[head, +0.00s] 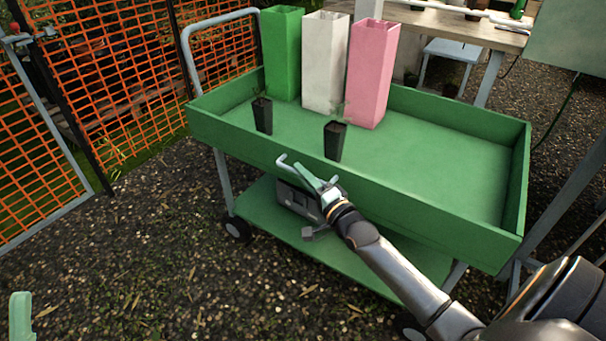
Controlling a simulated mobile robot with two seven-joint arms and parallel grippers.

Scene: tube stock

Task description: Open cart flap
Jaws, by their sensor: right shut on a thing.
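The green cart (470,180) stands in front of me with a shallow walled tray on top. Its long front wall, the flap (420,200), stands upright.
Green (281,55), white (325,65) and pink (370,75) tall containers stand at the tray's back. Two small black pots (262,115) (335,140) stand near the front wall. Orange mesh fencing (120,90) is left; a table (450,28) is behind. Gravel lies clear front left.

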